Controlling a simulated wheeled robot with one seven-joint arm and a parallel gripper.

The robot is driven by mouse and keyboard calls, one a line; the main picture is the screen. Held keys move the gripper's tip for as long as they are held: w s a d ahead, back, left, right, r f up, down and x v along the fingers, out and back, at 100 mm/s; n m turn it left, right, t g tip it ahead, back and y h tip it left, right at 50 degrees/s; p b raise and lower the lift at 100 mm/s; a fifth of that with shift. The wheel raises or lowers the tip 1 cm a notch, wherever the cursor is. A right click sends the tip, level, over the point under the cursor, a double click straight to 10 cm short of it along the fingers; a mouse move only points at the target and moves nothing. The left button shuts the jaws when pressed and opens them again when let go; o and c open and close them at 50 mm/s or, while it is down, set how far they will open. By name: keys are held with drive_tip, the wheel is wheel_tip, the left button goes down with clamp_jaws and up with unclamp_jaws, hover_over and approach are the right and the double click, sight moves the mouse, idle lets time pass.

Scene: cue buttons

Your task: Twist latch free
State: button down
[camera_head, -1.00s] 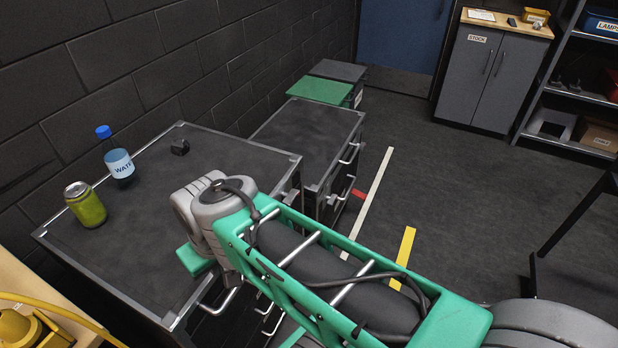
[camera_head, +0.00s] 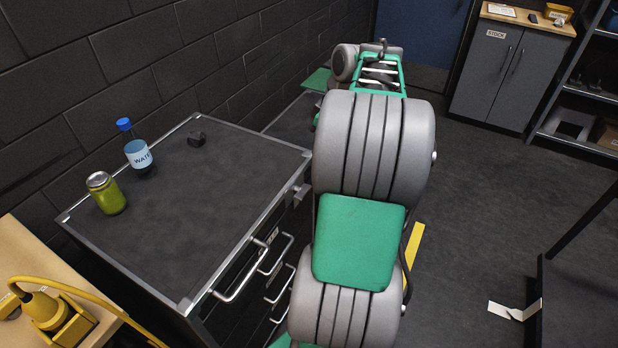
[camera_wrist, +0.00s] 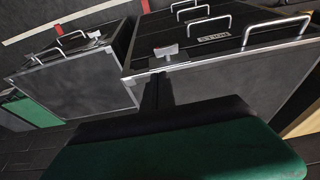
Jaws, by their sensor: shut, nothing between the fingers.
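In the wrist view, a small silver latch handle (camera_wrist: 166,50) sticks out at the top front corner of the nearer dark cabinet. What looks like the same latch shows in the head view (camera_head: 302,193), beside my arm. A similar silver latch (camera_wrist: 94,35) is on the farther cabinet. My gripper (camera_wrist: 164,76) reaches up from the green and black housing at the bottom of the wrist view. Its dark fingers are shut and empty, and appear just below the nearer latch in the picture; I cannot tell the distance. In the head view my arm hides the gripper.
The near cabinet top (camera_head: 215,220) carries a green can (camera_head: 106,195), a water bottle (camera_head: 138,152) and a small black object (camera_head: 196,138). Bar handles (camera_head: 268,262) protrude from its drawers. A brick wall stands behind. Open floor (camera_head: 470,210) lies right.

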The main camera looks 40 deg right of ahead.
drive_tip(key=shift+a, duration=0.1)
drive_tip(key=p, duration=0.1)
approach(306, 187)
drive_tip(key=x, duration=0.6)
drive_tip(key=shift+w+f, duration=0.15)
drive_tip(key=shift+f, duration=0.1)
drive_tip(key=shift+p, duration=0.3)
